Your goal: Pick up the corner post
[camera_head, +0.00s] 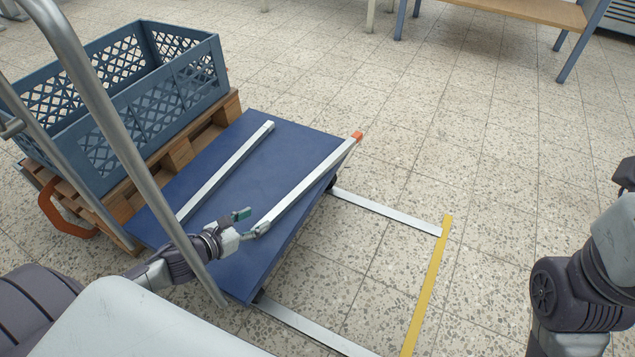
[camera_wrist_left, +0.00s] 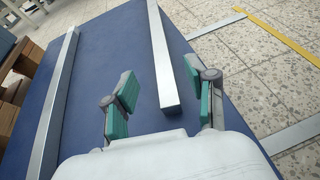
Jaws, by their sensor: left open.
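Two long pale corner posts lie on a blue cart deck. The right-hand corner post (camera_head: 305,188) has an orange far end and runs along the deck's right side. The other corner post (camera_head: 228,168) lies to its left, roughly parallel. My left gripper (camera_head: 247,225) is open at the near end of the right-hand post. In the left wrist view the near end of this post (camera_wrist_left: 162,60) shows between the green-padded fingers (camera_wrist_left: 160,88); I see no finger closed on it. The left post (camera_wrist_left: 58,95) is outside the fingers. My right gripper is not in view, only part of that arm.
The blue deck (camera_head: 215,160) has a metal tube handle (camera_head: 112,125) rising close to my left arm. A blue-grey crate (camera_head: 150,110) stands on a wooden pallet (camera_head: 190,150) at the left.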

